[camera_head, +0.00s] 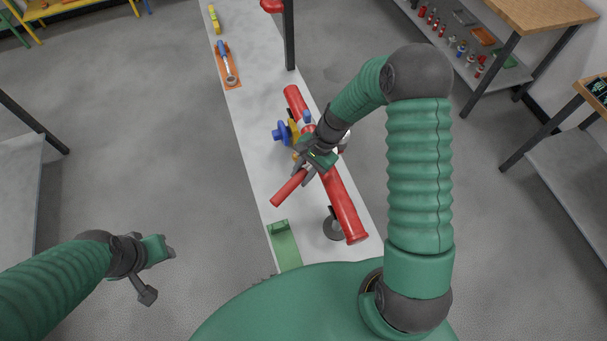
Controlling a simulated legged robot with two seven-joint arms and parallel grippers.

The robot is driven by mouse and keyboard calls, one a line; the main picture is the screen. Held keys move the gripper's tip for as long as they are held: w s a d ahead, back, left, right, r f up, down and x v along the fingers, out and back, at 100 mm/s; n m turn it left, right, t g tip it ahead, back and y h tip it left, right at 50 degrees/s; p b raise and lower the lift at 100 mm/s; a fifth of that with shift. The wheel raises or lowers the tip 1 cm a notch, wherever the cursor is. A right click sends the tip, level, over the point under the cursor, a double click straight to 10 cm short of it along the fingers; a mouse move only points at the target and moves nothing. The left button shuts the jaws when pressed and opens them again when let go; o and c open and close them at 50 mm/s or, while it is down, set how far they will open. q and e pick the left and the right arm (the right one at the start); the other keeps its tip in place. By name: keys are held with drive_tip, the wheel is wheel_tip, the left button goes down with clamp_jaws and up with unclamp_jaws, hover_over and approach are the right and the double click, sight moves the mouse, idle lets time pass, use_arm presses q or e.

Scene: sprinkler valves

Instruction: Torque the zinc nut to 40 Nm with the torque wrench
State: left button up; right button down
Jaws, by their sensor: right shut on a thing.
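My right gripper (307,168) is over the middle of the red pipe (343,205), shut on a tool with a red handle (289,187), which I take to be the torque wrench. The handle sticks out toward the lower left, over the bench. The wrench's head is hidden by the gripper, so I cannot tell whether it sits on a nut. I cannot make out the zinc nut. My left gripper (153,270) is open and empty, low over the floor left of the bench.
The pipe lies along the narrow pale bench (262,170), with a blue valve part (281,133) beside it. A green tray (284,246) at the near end looks empty. A blue-handled tool (226,62) lies on an orange mat (233,84) farther back. A dark post (290,40) rises behind.

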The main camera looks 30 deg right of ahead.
drive_tip(key=shift+w+a+m, duration=0.25)
drive_tip(key=shift+w+m, duration=0.35)
drive_tip(key=shift+w, duration=0.35)
drive_tip(key=shift+w+a+t, duration=0.1)
drive_tip(key=shift+w+t, duration=0.05)
drive_tip(key=shift+t, duration=0.15)
drive_tip(key=shift+s+f, duration=0.1)
drive_tip(key=shift+s, duration=0.2)
drive_tip(key=shift+s+d+n, duration=0.25)
drive_tip(key=shift+s+n, duration=0.05)
drive_tip(key=shift+s, duration=0.15)
